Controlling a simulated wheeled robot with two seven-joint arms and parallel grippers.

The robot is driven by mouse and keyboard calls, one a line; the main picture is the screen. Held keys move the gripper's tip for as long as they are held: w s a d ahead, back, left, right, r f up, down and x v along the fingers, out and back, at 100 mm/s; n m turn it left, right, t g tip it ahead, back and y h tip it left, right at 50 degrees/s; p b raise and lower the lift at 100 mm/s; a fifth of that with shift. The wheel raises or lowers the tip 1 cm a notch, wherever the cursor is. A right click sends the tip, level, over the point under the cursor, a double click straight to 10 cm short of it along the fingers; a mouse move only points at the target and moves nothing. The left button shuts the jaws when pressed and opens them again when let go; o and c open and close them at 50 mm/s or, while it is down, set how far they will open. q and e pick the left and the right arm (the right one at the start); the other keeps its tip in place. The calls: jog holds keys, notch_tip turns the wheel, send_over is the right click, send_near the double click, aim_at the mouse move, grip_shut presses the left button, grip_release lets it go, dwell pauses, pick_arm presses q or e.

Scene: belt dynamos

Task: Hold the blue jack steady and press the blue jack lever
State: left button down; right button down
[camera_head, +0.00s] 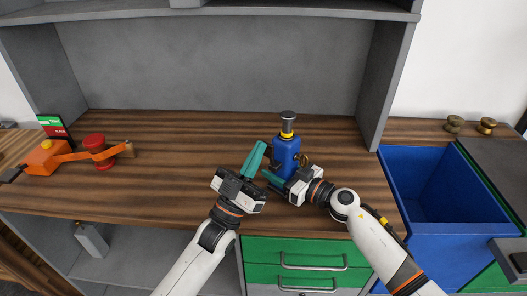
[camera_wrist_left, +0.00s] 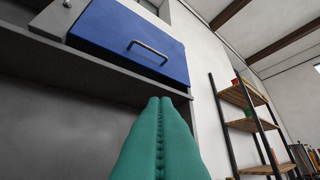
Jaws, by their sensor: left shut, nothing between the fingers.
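The blue jack (camera_head: 286,157) stands upright on the wooden worktop, with a yellow ring and a dark round top. The shut fingers also show in the left wrist view (camera_wrist_left: 160,105). My right gripper (camera_head: 273,175) is at the jack's lower front, one teal finger across its base. Its other finger is mostly hidden, so its grip is unclear.
An orange device with a red knob (camera_head: 94,141) stands at the left of the worktop (camera_head: 190,150). A blue bin (camera_head: 430,215) is at the right. A grey shelf unit (camera_head: 215,65) rises behind. The worktop between the orange device and my left gripper is clear.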

pick_arm(q)
jog(key=s+a+f, duration=0.4)
jog(key=s+a, duration=0.1)
jog(key=s, duration=0.3)
jog(key=shift+a+f, duration=0.25)
jog(key=shift+a, duration=0.15)
pick_arm(e)
jog(key=c, duration=0.5)
grip_release()
